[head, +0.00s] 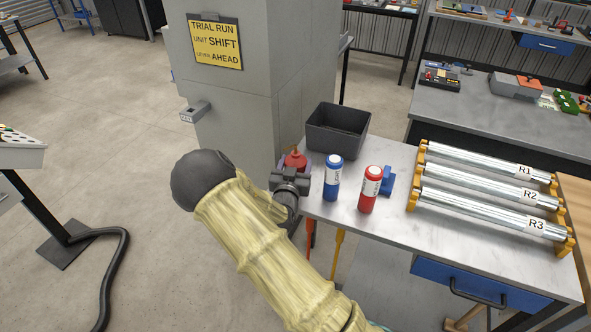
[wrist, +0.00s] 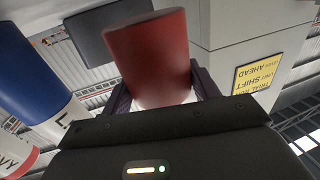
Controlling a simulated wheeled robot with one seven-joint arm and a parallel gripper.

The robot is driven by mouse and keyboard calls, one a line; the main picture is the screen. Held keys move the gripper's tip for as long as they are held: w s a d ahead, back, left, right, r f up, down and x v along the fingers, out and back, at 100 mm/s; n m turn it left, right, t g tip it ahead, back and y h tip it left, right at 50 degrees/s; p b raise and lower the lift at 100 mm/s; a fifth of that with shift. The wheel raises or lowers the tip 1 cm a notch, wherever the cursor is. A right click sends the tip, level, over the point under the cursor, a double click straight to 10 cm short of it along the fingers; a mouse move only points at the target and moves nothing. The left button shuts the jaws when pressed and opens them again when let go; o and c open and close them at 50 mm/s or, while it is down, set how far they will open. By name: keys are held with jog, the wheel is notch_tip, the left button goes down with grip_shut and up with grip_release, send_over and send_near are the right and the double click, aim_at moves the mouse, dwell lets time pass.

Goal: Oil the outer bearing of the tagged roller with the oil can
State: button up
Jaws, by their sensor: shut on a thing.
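In the wrist view the red can (wrist: 150,55) sits between the dark fingers. Three steel rollers, labelled R1 (head: 490,163), R2 (head: 480,187) and R3 (head: 485,211), lie in yellow end bearings on the right of the bench. I see no separate tag on any roller. My gripper is well to the left of them. The can's lower part is hidden by the gripper in the head view.
A blue bottle (head: 333,178) and a red bottle (head: 370,190) stand just right of my gripper, with a small blue object (head: 388,181) behind. A black bin (head: 338,131) stands at the back. A grey cabinet (head: 235,110) bears a yellow sign (head: 216,43).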

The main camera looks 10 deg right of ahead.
jog(key=shift+f, duration=1.1)
jog(key=shift+f, duration=0.25)
jog(key=o, duration=1.2)
jog(key=shift+r, duration=0.1)
jog(key=b+v, duration=0.1)
jog(key=v, duration=0.4)
jog(key=b+v, duration=0.2)
jog(key=v, duration=0.4)
jog(key=b+v, duration=0.1)
jog(key=v, duration=0.5)
jog(key=shift+s+d+f, duration=0.25)
jog(key=shift+s, duration=0.1)
